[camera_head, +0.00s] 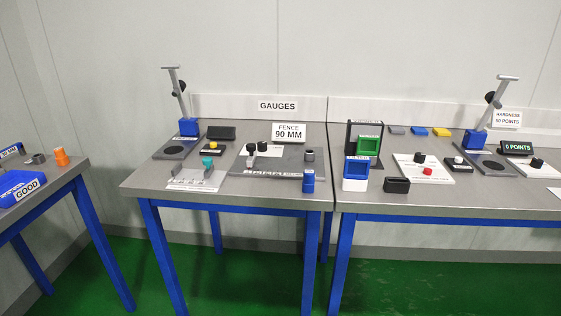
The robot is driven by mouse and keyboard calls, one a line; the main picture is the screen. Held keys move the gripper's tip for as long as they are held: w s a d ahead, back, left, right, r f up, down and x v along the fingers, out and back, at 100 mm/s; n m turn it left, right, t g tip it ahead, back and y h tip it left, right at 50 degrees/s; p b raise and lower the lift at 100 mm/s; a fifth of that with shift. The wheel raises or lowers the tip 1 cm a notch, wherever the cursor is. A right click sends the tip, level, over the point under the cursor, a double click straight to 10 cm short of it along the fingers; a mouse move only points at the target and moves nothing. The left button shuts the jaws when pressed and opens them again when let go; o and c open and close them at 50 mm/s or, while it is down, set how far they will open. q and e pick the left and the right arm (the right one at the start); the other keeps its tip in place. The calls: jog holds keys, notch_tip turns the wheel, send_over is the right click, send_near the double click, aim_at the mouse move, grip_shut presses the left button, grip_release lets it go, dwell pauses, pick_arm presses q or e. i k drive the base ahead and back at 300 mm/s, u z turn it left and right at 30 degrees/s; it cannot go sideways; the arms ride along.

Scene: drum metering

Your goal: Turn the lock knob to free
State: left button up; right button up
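Several knobs stand on the two benches, and no readable label says which one is the lock knob. A black knob (251,148) and another dark knob (262,146) stand on a grey plate (240,171) with a scale along its front, below a sign (289,132) reading "FENCE 90 MM". A teal knob (208,162) sits on a light grey fixture (192,181) to the left. On the right bench, a white panel (411,169) bears a black knob (420,158) and a red knob (428,171). Neither gripper is in view.
A gauge stand (189,127) is at the left bench's back left; another stand (475,139) is on the right bench. A side table with a blue "GOOD" tray (18,187) is at far left. Green floor in front is clear.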

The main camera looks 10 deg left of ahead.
aim_at(262, 146)
jog(key=u, duration=0.55)
jog(key=i, duration=1.05)
jog(key=u, duration=0.5)
